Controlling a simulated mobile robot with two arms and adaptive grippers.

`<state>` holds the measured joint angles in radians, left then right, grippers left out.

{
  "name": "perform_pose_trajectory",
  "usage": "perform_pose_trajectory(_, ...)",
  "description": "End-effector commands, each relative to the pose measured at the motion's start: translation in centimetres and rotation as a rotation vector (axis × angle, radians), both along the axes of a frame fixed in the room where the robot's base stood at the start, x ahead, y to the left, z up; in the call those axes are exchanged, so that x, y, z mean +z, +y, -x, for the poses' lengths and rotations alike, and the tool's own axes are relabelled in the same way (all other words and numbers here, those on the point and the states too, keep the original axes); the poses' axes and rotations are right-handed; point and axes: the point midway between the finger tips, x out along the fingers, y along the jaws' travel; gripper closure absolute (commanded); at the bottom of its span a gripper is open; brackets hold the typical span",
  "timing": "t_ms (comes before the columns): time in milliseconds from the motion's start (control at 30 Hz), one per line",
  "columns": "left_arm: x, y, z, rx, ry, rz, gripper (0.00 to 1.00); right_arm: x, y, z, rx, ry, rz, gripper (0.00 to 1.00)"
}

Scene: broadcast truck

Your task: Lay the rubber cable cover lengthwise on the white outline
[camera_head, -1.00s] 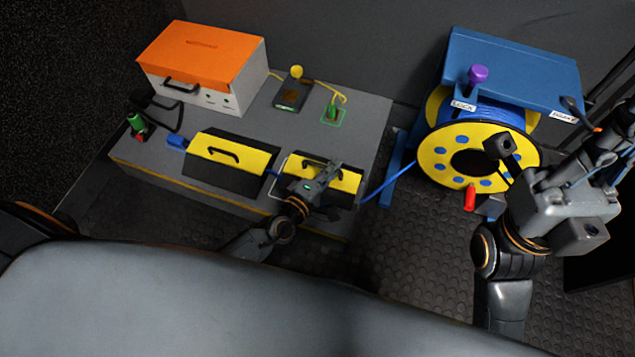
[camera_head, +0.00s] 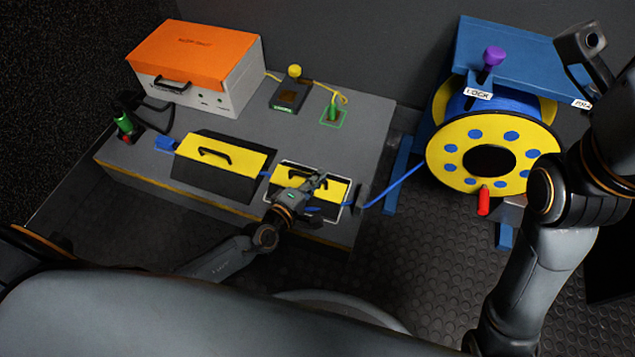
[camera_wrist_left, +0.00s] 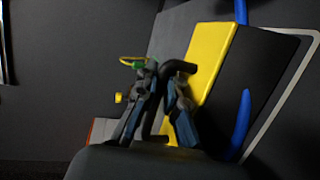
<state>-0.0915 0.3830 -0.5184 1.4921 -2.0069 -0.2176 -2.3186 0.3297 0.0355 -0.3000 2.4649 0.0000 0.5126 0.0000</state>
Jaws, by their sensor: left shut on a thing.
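A black rubber cable cover with a yellow top (camera_head: 331,191) lies on the grey platform, within the white outline (camera_head: 343,212), its length roughly along it. Its yellow strip also shows in the left wrist view (camera_wrist_left: 207,67). My left gripper (camera_head: 318,181) is over this cover, its fingers (camera_wrist_left: 160,100) shut on the black handle (camera_wrist_left: 180,66). The gripper hides part of the cover and outline. A blue cable (camera_head: 398,185) runs through here; a piece shows against the cover's black side in the wrist view (camera_wrist_left: 242,125). My right gripper's jaws are out of view.
A second, larger black-and-yellow cover (camera_head: 220,158) lies to the left. An orange-lidded white case (camera_head: 190,60) and small connectors stand behind. A yellow cable reel (camera_head: 490,160) on a blue stand is to the right.

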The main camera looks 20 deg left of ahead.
Motion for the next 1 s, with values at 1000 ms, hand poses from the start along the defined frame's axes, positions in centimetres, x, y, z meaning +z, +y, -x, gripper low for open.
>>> perform_pose_trajectory(1000,0.4,0.5,1.6,-0.002,0.003,-0.004,0.68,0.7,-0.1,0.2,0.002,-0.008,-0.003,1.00)
